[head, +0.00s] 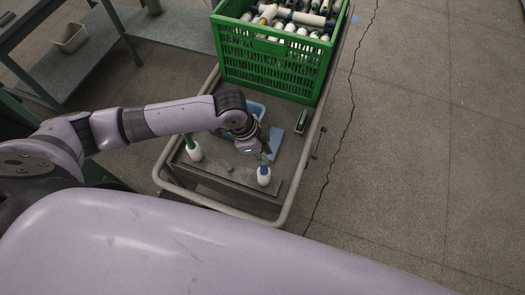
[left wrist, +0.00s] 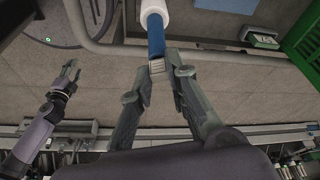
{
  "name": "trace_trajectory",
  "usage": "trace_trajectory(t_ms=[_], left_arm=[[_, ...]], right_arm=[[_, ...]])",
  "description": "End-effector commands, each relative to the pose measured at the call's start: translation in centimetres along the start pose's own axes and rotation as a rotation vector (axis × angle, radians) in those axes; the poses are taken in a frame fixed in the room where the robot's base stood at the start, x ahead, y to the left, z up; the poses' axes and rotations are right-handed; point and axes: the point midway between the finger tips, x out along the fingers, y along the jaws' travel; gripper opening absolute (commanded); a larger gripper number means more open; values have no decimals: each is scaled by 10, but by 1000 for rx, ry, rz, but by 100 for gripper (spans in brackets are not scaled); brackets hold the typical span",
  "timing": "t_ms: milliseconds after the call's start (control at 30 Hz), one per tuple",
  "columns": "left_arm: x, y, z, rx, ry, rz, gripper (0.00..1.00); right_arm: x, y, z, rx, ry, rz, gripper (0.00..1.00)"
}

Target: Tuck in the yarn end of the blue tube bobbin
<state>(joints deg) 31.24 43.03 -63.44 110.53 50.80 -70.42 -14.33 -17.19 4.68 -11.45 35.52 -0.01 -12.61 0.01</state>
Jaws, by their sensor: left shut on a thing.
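The blue tube bobbin (head: 263,178) stands upright on the cart's front ledge, white yarn low and blue tube up. My left gripper (head: 265,158) is at its top from above. In the left wrist view the blue tube (left wrist: 155,36) runs from the white yarn (left wrist: 154,10) to between my left fingertips (left wrist: 160,69), which are shut on its end. No loose yarn end can be made out. My right gripper (left wrist: 70,73) shows small at the left of the left wrist view, fingers apart and empty, away from the bobbin.
A green-tubed bobbin (head: 194,152) stands left on the same ledge. A blue bin (head: 257,110), a blue flat piece (head: 275,141) and a green-and-grey device (head: 301,122) lie behind. A green crate (head: 270,68) of bobbins stands at the back. The cart rail (head: 308,160) borders the right; floor beyond is clear.

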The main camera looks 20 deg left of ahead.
Motion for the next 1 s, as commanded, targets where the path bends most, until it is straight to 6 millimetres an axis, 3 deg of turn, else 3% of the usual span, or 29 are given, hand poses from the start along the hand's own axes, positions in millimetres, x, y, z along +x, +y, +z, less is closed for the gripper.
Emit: trace_trajectory(t_ms=[167, 200, 533, 767, 1000], left_arm=[[0, 0, 0, 0, 0, 1, 7], [0, 0, 0, 0, 0, 1, 16], [0, 0, 0, 0, 1, 1, 38], [0, 0, 0, -1, 0, 0, 40], [0, 0, 0, 0, 0, 0, 56]], right_arm=[[0, 0, 0, 0, 0, 0, 40], [0, 0, 0, 1, 0, 0, 40], [0, 0, 0, 1, 0, 0, 40], [0, -1, 0, 1, 0, -1, 40], [0, -3, -1, 2, 1, -3, 40]])
